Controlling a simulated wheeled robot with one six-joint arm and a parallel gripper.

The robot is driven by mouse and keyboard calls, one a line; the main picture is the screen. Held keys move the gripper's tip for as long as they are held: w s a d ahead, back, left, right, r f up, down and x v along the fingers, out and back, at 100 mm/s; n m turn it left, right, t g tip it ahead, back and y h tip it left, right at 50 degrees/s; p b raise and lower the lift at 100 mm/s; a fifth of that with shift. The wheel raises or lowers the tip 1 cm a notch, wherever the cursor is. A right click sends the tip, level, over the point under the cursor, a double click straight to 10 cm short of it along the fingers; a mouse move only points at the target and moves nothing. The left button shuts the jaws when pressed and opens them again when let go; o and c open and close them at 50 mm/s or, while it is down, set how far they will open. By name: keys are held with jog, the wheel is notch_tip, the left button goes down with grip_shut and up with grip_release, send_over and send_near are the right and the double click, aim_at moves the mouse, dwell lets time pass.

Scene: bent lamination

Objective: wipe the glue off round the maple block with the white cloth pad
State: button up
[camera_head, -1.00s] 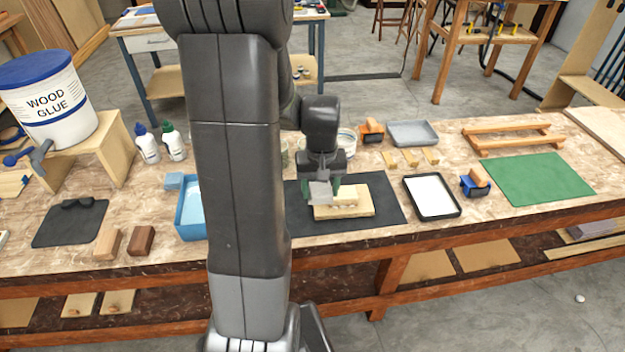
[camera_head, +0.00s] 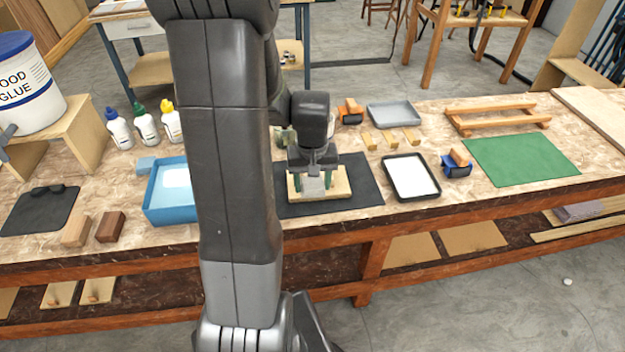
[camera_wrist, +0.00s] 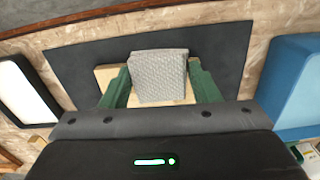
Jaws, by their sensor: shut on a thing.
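A pale wooden piece (camera_head: 339,184), seemingly the maple block on a board of like colour, lies on a dark mat (camera_head: 362,189). Which part is block and which is board is hard to tell. My gripper (camera_head: 313,183) is over it, pointing down. In the wrist view its green fingers are shut on the cloth pad (camera_wrist: 158,75), which looks light grey and woven. The pad covers the middle of the pale wood (camera_wrist: 107,76); whether it touches the wood cannot be told. No glue can be made out.
A blue tray (camera_head: 150,207) stands left of the mat, and a black-rimmed white tray (camera_head: 438,194) right of it. Two loose blocks, light (camera_head: 77,231) and dark brown (camera_head: 110,227), lie front left. Glue bottles (camera_head: 146,124) stand behind. A green mat (camera_head: 522,160) is clear.

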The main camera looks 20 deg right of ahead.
jog(key=f+b, duration=0.1)
jog(key=f, duration=0.1)
jog(key=w+f+b, duration=0.1)
jog(key=f, duration=0.1)
jog(key=shift+d+f+b, duration=0.15)
jog(key=shift+f+b, duration=0.1)
jog(key=shift+b, duration=0.05)
jog(key=d, duration=0.2)
jog(key=s+d, duration=0.1)
jog(key=d, duration=0.1)
jog(key=shift+d+r, duration=0.2)
jog(key=shift+d, duration=0.15)
jog(key=shift+w+a, duration=0.2)
jog(key=shift+a, duration=0.6)
jog(key=shift+w+a, duration=0.2)
jog(key=shift+a, duration=0.55)
jog(key=shift+w+a, duration=0.2)
jog(key=shift+a, duration=0.6)
jog(key=shift+f, duration=0.35)
jog(key=shift+d, duration=0.1)
jog(key=shift+s+d+r, duration=0.15)
jog(key=shift+s+d, duration=0.05)
jog(key=shift+d, duration=0.55)
jog(key=shift+s+d, duration=0.1)
